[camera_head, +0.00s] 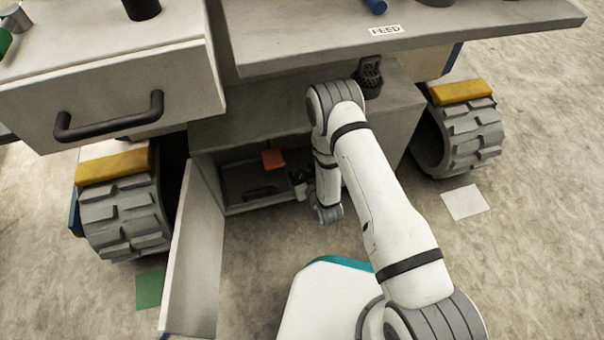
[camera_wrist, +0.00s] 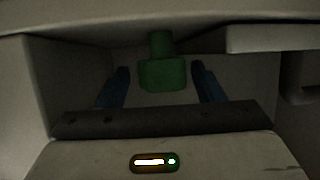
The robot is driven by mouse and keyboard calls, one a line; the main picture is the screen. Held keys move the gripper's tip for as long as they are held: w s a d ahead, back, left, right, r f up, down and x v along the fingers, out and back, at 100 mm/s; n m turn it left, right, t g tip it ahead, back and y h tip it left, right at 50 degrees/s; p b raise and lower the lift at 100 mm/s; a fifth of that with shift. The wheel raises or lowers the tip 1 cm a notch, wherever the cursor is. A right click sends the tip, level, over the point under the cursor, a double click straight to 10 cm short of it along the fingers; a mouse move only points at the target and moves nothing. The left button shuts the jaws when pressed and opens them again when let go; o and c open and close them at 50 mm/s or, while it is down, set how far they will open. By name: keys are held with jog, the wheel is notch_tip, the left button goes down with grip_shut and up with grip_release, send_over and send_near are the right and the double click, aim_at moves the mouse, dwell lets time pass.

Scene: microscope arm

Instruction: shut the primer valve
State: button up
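In the wrist view, a green block on a short stem (camera_wrist: 163,74) hangs from above at the back of a dark recess. It looks like a valve handle, but I cannot tell for sure that it is the primer valve. My gripper (camera_wrist: 160,80) is open, its two blue fingers apart on either side of the green block. No contact shows, and the depth gap is unclear. In the head view, my gripper (camera_head: 301,182) is at the right side of the open low compartment (camera_head: 245,207), partly hidden by my wrist. The green block is not visible there.
An orange piece (camera_head: 273,158) shows inside the compartment, left of my gripper. The compartment's door (camera_head: 194,255) stands open at left. A drawer (camera_head: 110,95) juts out above left, and a shelf marked FEED (camera_head: 400,45) overhangs. Treaded wheels flank the compartment.

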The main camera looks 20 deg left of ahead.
jog(key=shift+s, duration=0.1)
jog(key=c, duration=0.9)
jog(key=shift+c, duration=0.3)
jog(key=shift+m+h, duration=0.3)
jog(key=m+t+h, duration=0.2)
jog(key=m+h, duration=0.1)
jog(key=shift+a, duration=0.1)
jog(key=shift+m+t+h, duration=0.5)
jog(key=shift+m+h, duration=1.4)
jog(key=shift+h, duration=0.3)
